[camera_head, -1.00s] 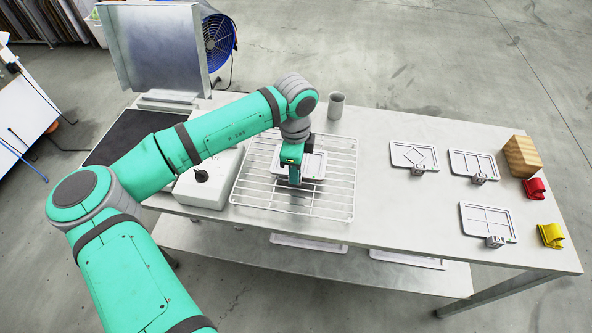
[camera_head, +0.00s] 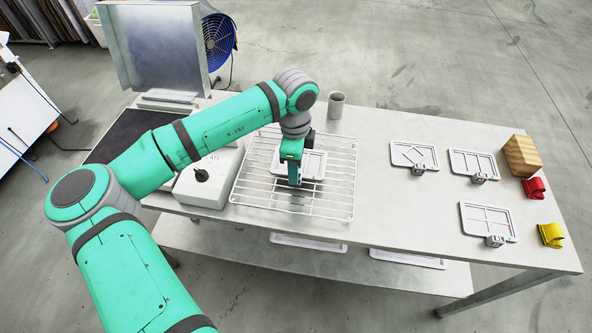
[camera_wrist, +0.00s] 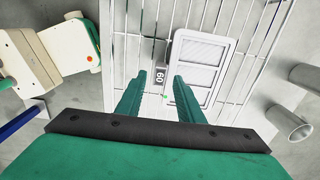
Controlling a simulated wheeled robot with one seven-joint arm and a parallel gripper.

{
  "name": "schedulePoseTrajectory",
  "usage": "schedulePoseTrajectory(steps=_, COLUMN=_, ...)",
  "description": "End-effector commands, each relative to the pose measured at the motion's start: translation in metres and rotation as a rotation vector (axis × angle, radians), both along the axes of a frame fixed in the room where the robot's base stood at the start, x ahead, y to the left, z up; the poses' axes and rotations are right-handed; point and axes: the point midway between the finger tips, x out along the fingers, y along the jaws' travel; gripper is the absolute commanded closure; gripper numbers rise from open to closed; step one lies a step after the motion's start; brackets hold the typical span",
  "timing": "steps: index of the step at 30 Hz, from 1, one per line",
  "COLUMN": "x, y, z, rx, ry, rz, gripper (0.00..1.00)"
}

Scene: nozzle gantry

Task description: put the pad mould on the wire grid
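A light grey framed mould (camera_head: 314,164) with several panels lies on the wire grid (camera_head: 262,197). In the wrist view the mould (camera_wrist: 203,54) shows its small dark tag, which looks marked "60" (camera_wrist: 160,76), on its left side. The wire grid also fills the middle of the wrist view (camera_wrist: 129,42). My gripper (camera_head: 295,183) is low over the grid at the mould's near edge. In the wrist view my gripper (camera_wrist: 160,80) has its two fingers on either side of the tag, with small gaps showing. Part of the mould is hidden behind my gripper in the head view.
Three other tagged moulds, with a tilted square (camera_head: 407,154), upright bars (camera_head: 474,164) and a cross (camera_head: 488,219), lie on the right. Beyond are a wooden block (camera_head: 522,156), red clip (camera_head: 535,188) and yellow clip (camera_head: 551,235). A grey cup (camera_head: 336,105) stands behind the grid.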

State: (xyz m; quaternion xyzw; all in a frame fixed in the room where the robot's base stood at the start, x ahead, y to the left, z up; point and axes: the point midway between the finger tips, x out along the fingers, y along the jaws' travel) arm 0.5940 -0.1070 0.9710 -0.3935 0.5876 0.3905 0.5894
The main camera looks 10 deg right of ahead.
Motion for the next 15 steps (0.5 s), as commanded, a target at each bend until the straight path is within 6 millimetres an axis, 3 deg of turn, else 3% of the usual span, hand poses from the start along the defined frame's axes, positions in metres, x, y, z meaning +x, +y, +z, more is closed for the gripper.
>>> schedulePoseTrajectory(steps=9, x=0.0, y=-0.001, z=0.064, rx=-0.001, ry=-0.001, rz=-0.001, gripper=0.66)
schedulePoseTrajectory(steps=15, x=0.0, y=0.0, z=0.093, rx=-0.001, ry=0.0, rz=-0.001, gripper=0.66)
